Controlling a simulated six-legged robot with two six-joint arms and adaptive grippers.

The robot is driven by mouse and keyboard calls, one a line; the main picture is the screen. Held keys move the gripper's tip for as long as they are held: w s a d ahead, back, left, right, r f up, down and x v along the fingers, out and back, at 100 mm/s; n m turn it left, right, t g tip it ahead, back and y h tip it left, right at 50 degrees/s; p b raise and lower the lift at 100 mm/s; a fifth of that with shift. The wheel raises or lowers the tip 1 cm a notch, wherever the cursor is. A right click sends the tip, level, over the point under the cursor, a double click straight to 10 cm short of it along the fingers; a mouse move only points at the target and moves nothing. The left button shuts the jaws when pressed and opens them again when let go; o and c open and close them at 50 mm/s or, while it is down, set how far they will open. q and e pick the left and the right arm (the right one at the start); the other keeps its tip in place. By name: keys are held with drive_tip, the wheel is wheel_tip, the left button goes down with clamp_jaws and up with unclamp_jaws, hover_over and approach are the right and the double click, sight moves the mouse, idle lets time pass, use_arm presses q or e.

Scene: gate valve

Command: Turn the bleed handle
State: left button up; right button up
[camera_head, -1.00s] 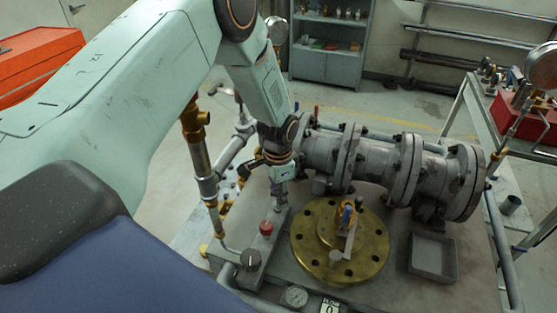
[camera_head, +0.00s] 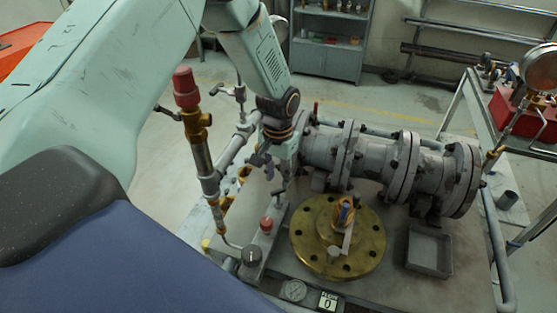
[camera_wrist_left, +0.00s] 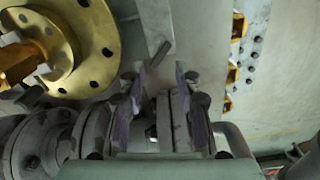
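In the left wrist view my left gripper (camera_wrist_left: 160,72) is open and empty, and the bar appears just beyond the gap between the fingertips. Contact is not visible. My right gripper is not in view.
A grey flanged pipe (camera_head: 375,160) runs close to the right of my left gripper. A brass flange (camera_head: 370,250) with a blue-tipped stem is nearer. A red-topped brass valve (camera_head: 187,90) on a riser stands to the left. A grey tray (camera_head: 430,252) is at right.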

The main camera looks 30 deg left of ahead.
sight(278, 191)
use_arm(q)
drive_tip(key=shift+r, duration=0.8)
drive_tip(key=n, duration=0.3)
drive_tip(key=shift+s+f+n, duration=0.25)
drive_tip(key=shift+s+n, duration=0.1)
drive_tip(key=shift+n, duration=0.05)
drive_tip(key=n, duration=0.2)
drive_tip(key=r+n+b, duration=0.1)
drive_tip(key=n, duration=0.3)
drive_tip(key=shift+s+r+b, duration=0.1)
drive_tip(key=shift+r+b, duration=0.2)
drive_tip(key=shift+r, duration=0.05)
drive_tip(key=shift+w+r+n+b, duration=0.3)
drive_tip(key=shift+w+r+b, duration=0.15)
drive_tip(key=shift+r, duration=0.35)
drive_tip(key=o, duration=0.6)
wheel_tip(278, 191, down, 3)
drive_tip(key=p, duration=0.2)
drive_tip(key=shift+r+n+p, duration=0.2)
drive_tip(key=shift+n+p, duration=0.1)
drive_tip(key=shift+p, duration=0.1)
drive_tip(key=shift+c, duration=0.2)
drive_tip(key=shift+o, duration=0.5)
wheel_tip(278, 191, down, 8)
drive_tip(key=shift+f, duration=0.2)
